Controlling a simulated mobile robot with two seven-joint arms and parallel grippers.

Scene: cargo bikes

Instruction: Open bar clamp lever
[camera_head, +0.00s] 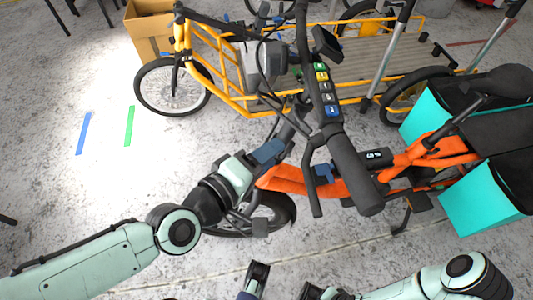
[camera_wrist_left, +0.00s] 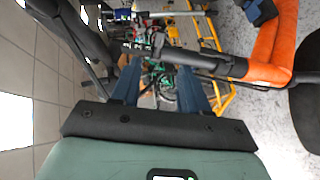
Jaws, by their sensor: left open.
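The handlebar (camera_head: 308,55) of the orange bike crosses the middle of the head view, with a thick dark grip (camera_head: 355,170) at its near end. The bar clamp lever cannot be clearly picked out. My left gripper (camera_head: 272,150) is beside the dark stem, left of the handlebar, with blue fingers. In the left wrist view it (camera_wrist_left: 160,68) is open, fingers spread. A dark stem part (camera_wrist_left: 200,60) crosses near the fingertips and joins the orange frame (camera_wrist_left: 270,55); contact cannot be told. My right gripper is partly visible at the bottom edge of the head view.
A yellow cargo bike (camera_head: 235,75) with a long flat bed stands behind. A cardboard box (camera_head: 150,30) is at the back left. Turquoise bags (camera_head: 475,205) hang at the orange bike's rear, right. The floor (camera_head: 60,180) at left is clear, with blue and green tape.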

